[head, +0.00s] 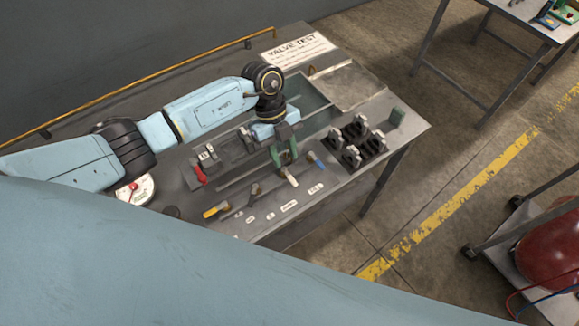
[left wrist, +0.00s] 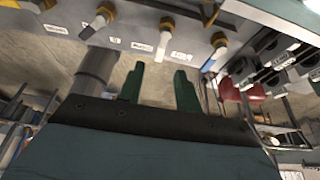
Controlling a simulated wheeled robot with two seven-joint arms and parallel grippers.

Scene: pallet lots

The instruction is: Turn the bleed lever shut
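A red lever (head: 200,176) sits further back. Labels lie in front of the levers, too small to read, so I cannot tell which is the bleed lever. My left gripper (head: 284,157) is over the front row, just behind the white-tipped lever. In the left wrist view its green fingers (left wrist: 157,82) are apart with nothing between them; a white lever (left wrist: 164,38) is just beyond the tips.
A round gauge (head: 135,190) is at the left. A "VALVE TEST" sign (head: 298,48) lies at the back. A cart with a red tank (head: 552,250) stands at right.

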